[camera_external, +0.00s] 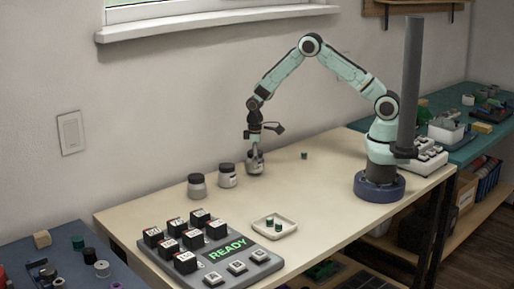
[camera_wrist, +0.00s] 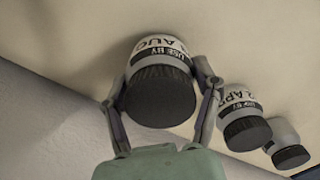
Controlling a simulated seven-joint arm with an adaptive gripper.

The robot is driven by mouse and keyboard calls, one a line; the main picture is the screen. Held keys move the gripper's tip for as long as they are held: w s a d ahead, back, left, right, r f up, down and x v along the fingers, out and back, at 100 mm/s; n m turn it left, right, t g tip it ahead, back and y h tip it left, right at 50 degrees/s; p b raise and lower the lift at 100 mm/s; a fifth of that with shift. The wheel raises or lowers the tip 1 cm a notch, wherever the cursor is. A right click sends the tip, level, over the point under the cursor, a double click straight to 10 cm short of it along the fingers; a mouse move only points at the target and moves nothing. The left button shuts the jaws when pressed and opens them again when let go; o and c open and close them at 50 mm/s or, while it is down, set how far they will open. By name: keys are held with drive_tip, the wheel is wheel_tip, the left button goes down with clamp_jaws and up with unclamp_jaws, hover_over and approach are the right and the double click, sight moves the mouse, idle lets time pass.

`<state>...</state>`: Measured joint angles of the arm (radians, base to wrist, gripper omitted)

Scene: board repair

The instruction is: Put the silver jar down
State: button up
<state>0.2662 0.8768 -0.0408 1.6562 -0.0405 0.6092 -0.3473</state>
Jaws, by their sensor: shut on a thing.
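A silver jar (camera_external: 255,167) with a dark lid and a printed "USE BY" label band is between the fingers of my gripper (camera_external: 254,149). In the wrist view the jar (camera_wrist: 158,92) shows its lid toward the camera, with one finger of my gripper (camera_wrist: 160,85) on each side of it. My gripper is shut on the jar. The jar is upright at or just above the pale table (camera_external: 335,172), near the wall side. I cannot tell whether its base touches the table.
Two similar jars (camera_external: 228,176) (camera_external: 197,186) stand in a row to the left. A small green piece (camera_external: 304,155) lies to the right. A white tray (camera_external: 290,233) with green pieces and a grey board (camera_external: 218,268) with black blocks and a READY panel are nearer the front.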

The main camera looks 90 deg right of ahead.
drive_tip(key=shift+f, duration=0.5)
drive_tip(key=shift+f, duration=0.1)
drive_tip(key=o, duration=1.2)
drive_tip(key=shift+o, duration=0.2)
